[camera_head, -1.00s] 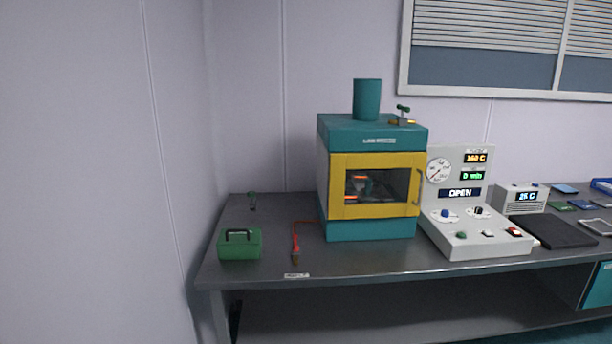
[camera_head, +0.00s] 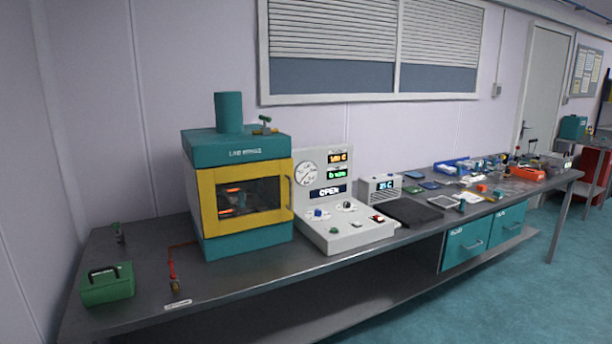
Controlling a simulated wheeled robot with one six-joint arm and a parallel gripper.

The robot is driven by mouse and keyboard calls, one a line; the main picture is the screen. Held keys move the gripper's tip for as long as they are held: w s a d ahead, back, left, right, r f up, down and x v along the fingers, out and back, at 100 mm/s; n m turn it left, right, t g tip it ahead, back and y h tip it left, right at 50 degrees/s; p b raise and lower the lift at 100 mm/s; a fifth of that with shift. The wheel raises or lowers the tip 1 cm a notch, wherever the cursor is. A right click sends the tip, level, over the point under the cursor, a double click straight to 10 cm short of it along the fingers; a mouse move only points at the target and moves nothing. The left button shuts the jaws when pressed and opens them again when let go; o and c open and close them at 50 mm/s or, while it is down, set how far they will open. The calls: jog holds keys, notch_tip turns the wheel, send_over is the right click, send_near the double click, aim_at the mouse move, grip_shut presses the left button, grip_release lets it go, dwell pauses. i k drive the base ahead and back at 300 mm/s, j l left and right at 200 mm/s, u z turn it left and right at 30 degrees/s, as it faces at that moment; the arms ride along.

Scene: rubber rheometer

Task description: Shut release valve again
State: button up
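The lab press (camera_head: 243,247) is a teal box with a yellow-framed window door, standing at the left part of the bench. My gripper is not in view.
A green case (camera_head: 107,289) and a red probe (camera_head: 172,268) lie on the bench (camera_head: 235,284) left of the panel. A small temperature box (camera_head: 380,188) and a dark pad (camera_head: 413,213) are right of the panel. Several tools crowd the far right. Teal floor is clear in front.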

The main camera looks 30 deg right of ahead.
aim_at(173, 277)
jog(key=i+j, duration=0.2)
jog(key=i, duration=0.25)
jog(key=i+j, duration=0.25)
jog(key=i, duration=0.2)
jog(key=z, duration=0.05)
